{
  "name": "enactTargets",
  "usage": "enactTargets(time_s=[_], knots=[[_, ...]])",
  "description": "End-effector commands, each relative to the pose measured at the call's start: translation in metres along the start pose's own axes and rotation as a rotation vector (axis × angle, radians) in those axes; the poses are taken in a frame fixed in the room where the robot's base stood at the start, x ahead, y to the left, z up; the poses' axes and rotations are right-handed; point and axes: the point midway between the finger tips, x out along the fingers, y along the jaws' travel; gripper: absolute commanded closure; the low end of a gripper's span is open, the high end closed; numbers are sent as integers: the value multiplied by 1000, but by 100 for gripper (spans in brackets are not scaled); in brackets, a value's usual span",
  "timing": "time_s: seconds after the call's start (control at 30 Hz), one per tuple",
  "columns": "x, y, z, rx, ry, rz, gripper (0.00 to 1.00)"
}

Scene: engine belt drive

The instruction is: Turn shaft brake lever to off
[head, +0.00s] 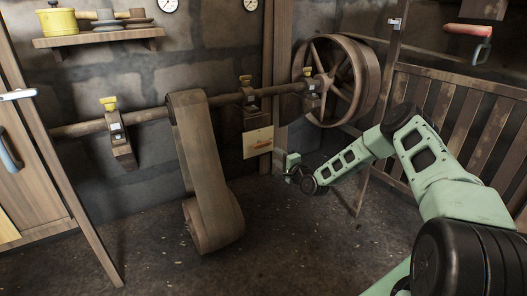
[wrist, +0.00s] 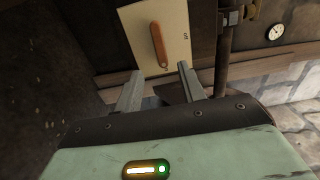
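The shaft brake lever (head: 264,146) is a short orange bar on a pale plate (head: 250,137) fixed to the wall post below the shaft. In the wrist view the lever (wrist: 157,45) stands nearly upright on the plate (wrist: 131,24), tilted slightly.
A long shaft (head: 148,115) runs along the wall with a wide belt (head: 200,150) hanging from it to the floor. A large spoked wheel (head: 338,80) is above my arm. A wooden railing (head: 451,105) stands at right. The floor in front is clear.

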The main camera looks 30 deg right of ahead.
Motion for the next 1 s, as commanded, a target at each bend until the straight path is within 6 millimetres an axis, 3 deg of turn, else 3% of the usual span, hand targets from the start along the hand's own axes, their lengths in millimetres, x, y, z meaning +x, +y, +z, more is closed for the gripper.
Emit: enactTargets(time_s=[0.3, 0.5, 0.7, 1.0], knots=[[67, 4, 1, -3, -1, -1, 60], [96, 3, 0, -2, -1, 0, 60], [108, 2, 0, 0, -1, 2, 60], [109, 1, 0, 0, -1, 2, 63]])
